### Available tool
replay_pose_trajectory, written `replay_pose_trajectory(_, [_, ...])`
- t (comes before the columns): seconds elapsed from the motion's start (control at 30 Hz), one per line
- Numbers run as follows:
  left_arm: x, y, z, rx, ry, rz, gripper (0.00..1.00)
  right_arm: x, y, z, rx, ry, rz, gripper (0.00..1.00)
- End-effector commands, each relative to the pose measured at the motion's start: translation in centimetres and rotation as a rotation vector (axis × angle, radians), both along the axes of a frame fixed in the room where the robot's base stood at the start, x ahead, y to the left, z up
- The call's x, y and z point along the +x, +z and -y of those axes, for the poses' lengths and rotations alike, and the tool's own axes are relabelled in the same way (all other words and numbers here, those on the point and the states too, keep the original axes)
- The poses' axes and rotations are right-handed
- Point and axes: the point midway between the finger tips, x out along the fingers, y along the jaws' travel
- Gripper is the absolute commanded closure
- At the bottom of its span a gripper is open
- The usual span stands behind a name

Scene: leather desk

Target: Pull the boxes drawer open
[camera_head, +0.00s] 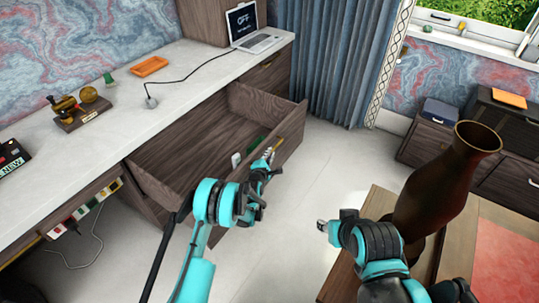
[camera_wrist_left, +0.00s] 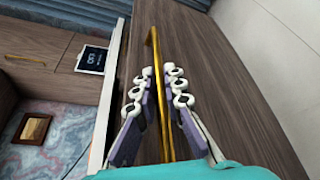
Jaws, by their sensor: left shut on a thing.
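The dark wooden drawer (camera_head: 185,150) stands pulled well out from under the white desk top in the head view. Its front panel (camera_head: 292,130) faces right, and a brass bar handle (camera_wrist_left: 153,50) runs along it. My left gripper (camera_head: 270,160) is at this front panel. In the left wrist view its pale fingertips (camera_wrist_left: 158,88) lie on both sides of the handle, shut on it. Part of the handle and panel is hidden behind the gripper. My right gripper (camera_head: 324,226) is apart from the drawer, over the floor; its fingers are too small to read.
A white and a green item (camera_head: 254,143) lie in the drawer. The desk top (camera_head: 180,70) holds a laptop (camera_head: 254,27), orange tray (camera_head: 149,66) and cable. A tall brown vase (camera_head: 440,185) stands close to my right arm on a wooden table. Floor (camera_head: 330,150) right of the drawer is clear.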

Motion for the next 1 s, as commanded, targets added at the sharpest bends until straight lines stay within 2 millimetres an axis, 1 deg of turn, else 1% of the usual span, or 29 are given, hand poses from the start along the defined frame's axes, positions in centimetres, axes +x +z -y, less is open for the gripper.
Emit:
replay_pose_trajectory(0.43, [0.0,-0.1,-0.1,0.0,0.0,-0.001,1.0,0.0,0.0,0.0,0.0,0.0,0.0,0.6])
replay_pose_trajectory(0.47, [0.0,-0.1,-0.1,0.0,0.0,-0.001,0.85,0.0,0.0,0.0,0.0,0.0,0.0,0.6])
replay_pose_trajectory(0.5, [0.0,-0.1,-0.1,0.0,0.0,-0.001,0.81,0.0,0.0,0.0,0.0,0.0,0.0,0.6])
replay_pose_trajectory(0.77, [0.0,0.0,-0.1,0.0,0.001,0.0,0.81,0.0,0.0,0.0,0.0,0.0,0.0,0.6])
replay_pose_trajectory(0.87, [-0.6,0.1,-0.2,0.0,0.001,0.0,0.81,0.0,0.0,0.0,0.0,0.0,0.0,0.6])
replay_pose_trajectory(1.0, [-2.6,0.6,-0.9,0.0,0.001,0.0,0.81,0.0,0.0,0.0,0.0,0.0,0.0,0.6])
